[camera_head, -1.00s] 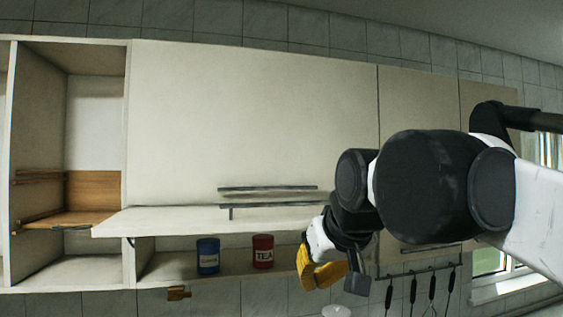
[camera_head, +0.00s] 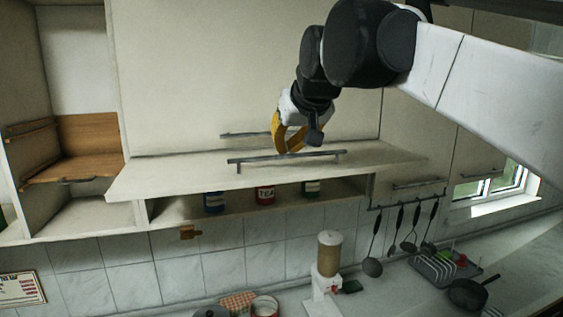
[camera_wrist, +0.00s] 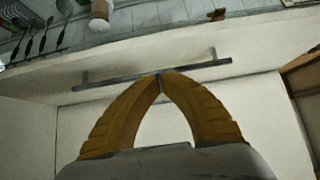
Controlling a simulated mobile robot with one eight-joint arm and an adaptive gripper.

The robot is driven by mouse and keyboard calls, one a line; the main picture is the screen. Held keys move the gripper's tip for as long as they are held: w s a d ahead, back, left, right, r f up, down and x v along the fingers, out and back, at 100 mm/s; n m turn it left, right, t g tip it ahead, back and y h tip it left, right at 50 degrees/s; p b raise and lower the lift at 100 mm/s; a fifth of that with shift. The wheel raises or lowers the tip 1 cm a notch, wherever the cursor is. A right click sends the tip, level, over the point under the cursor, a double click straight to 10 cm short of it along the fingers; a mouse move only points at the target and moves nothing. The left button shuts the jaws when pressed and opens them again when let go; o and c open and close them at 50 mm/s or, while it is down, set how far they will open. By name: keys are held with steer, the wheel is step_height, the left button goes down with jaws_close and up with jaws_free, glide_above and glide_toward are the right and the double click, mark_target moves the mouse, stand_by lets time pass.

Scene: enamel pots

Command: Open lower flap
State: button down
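The lower flap (camera_head: 180,175) of the wall cupboard is swung outward and stands open, its face with the bar handle (camera_head: 250,159) turned up. The shelf space under it shows. My gripper (camera_head: 288,150) is above the flap, at the handle. In the wrist view the flap (camera_wrist: 262,42) and its handle (camera_wrist: 110,82) show, with the yellow fingers of my gripper (camera_wrist: 160,76) meeting at their tips over the bar. Nothing shows held between them; whether the tips touch the bar I cannot tell.
The large upper door (camera_head: 230,70) is closed behind my gripper. Utensils (camera_head: 373,262) hang at the lower right. A dispenser (camera_head: 328,260) stands on the counter.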

mark_target(283, 172)
steer(key=f, duration=0.3)
steer(key=shift+w+a+f, duration=0.1)
steer(key=shift+w+f, duration=0.25)
steer(key=shift+w, duration=0.05)
steer(key=shift+s+f+p, duration=0.1)
steer(key=shift+f+p, duration=0.2)
steer(key=shift+f, duration=0.2)
step_height(283, 172, down, 7)
steer(key=t+b, duration=0.2)
steer(key=b, duration=0.4)
steer(key=shift+w+f+y, duration=0.15)
steer(key=shift+w+y, duration=0.15)
steer(key=shift+w, duration=0.05)
